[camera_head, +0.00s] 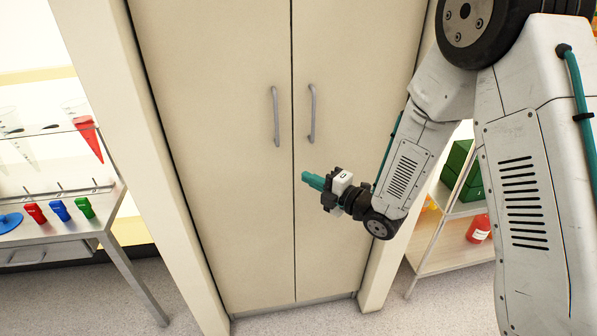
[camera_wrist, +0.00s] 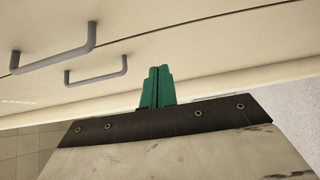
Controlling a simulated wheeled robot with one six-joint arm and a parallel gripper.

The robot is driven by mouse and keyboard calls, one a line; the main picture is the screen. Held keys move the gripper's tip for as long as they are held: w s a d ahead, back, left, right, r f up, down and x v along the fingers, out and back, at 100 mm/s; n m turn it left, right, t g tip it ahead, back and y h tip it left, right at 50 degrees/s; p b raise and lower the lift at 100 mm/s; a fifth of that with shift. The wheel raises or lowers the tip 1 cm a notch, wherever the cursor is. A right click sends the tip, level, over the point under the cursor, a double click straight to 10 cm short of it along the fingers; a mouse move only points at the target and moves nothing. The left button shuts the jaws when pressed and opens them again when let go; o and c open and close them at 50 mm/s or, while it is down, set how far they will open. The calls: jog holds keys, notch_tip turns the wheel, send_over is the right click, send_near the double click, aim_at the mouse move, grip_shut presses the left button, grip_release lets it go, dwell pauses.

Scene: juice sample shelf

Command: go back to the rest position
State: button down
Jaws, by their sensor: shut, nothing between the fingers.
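My gripper (camera_head: 311,180) is in the middle of the head view, in front of a tall cream double-door cabinet (camera_head: 225,200). Its teal fingers point left and are shut with nothing between them. In the wrist view the two teal fingers (camera_wrist: 157,87) are pressed together, and the cabinet doors (camera_wrist: 200,45) fill the background. My arm comes down from the upper right of the head view, bent at the elbow.
The cabinet has two grey handles (camera_head: 276,117), and both doors are closed. A bench (camera_head: 75,227) at left carries red, blue and green items (camera_head: 60,210) and a cone holding red liquid (camera_head: 86,136). A shelf (camera_head: 440,262) at right holds green boxes (camera_head: 462,178) and a red bottle (camera_head: 479,229).

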jog(key=v, duration=0.6)
jog(key=d+f+m+g+h, duration=0.3)
jog(key=d+f+m+h, duration=0.35)
jog(key=f, duration=0.35)
jog(key=s+d+r+m+g+h, duration=0.2)
jog(key=s+d+m+g+h, duration=0.15)
jog(key=d+m+h, duration=0.35)
jog(key=s+d+r+m+g, duration=0.1)
jog(key=s+d+r+m, duration=0.1)
jog(key=s+r+m, duration=0.5)
jog(key=s+d+r+m+g, duration=0.2)
jog(key=s+r+m, duration=0.5)
jog(key=s+r, duration=1.1)
jog(key=shift+s+d, duration=0.55)
jog(key=shift+s, duration=0.6)
